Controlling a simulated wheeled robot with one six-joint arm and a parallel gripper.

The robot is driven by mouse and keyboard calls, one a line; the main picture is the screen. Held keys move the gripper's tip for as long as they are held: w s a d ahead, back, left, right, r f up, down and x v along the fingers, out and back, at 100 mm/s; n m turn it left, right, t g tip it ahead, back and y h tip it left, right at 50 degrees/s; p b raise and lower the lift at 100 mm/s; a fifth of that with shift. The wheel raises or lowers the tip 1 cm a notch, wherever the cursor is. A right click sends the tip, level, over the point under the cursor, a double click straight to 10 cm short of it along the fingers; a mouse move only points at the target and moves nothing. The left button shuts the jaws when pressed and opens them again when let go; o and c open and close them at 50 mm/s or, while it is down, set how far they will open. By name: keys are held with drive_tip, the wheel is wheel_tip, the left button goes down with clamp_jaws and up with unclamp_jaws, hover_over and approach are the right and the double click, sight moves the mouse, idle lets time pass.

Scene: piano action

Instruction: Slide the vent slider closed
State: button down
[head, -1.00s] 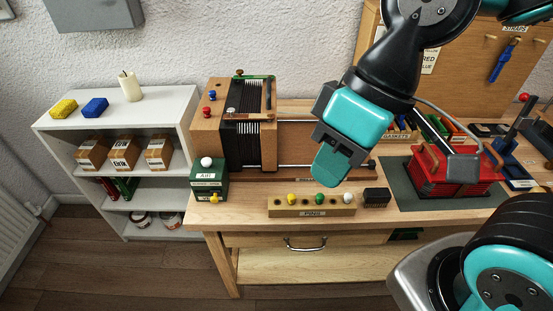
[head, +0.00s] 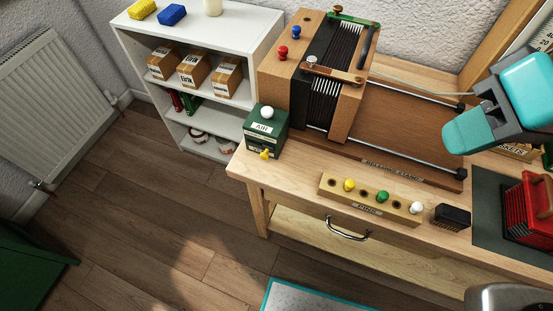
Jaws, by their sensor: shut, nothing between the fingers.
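A wooden bellows unit (head: 358,100) with dark pleats stands at the left of the bellows stand (head: 410,125) on the bench. On its top are a brown bar with a silver knob (head: 312,62) and a green strip with a brass knob (head: 352,20). No part is labelled as the vent slider, and I cannot tell which one it is. My gripper (head: 452,137) has teal fingers, is shut and empty, and hangs near the right end of the stand's rails, well right of the bellows. It hides part of that end.
A green AIR box (head: 266,133) with a white ball stands at the bench's left corner. A PINS block (head: 370,200) and a small black box (head: 452,217) lie along the front. A red bellows object (head: 530,210) is at right. Floor (head: 170,220) at left is largely clear.

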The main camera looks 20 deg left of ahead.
sight(266, 153)
drive_tip(key=w+a+f+m+y+b, duration=0.1)
drive_tip(key=a+f+m+b, duration=0.2)
drive_tip(key=f, duration=0.4)
drive_tip(key=w+a+f+m+t+y+b, duration=0.1)
drive_tip(key=w+a+f+m+b, duration=0.1)
drive_tip(key=a+f, duration=0.4)
drive_tip(key=w+a+f+m+t+y+b, duration=0.1)
drive_tip(key=a+f+m+b, duration=0.3)
drive_tip(key=f, duration=0.5)
drive_tip(key=shift+w+a+b, duration=0.25)
drive_tip(key=shift+w+b, duration=0.3)
drive_tip(key=shift+w, duration=0.1)
drive_tip(key=shift+f, duration=0.1)
drive_tip(key=x, duration=0.9)
drive_tip(key=shift+a, duration=0.1)
drive_tip(key=a, duration=0.2)
drive_tip(key=w+a+f+p, duration=0.1)
drive_tip(key=shift+a, duration=0.15)
drive_tip(key=shift+w+a+f, duration=0.1)
drive_tip(key=shift+w+a, duration=0.05)
drive_tip(key=shift+a, duration=0.4)
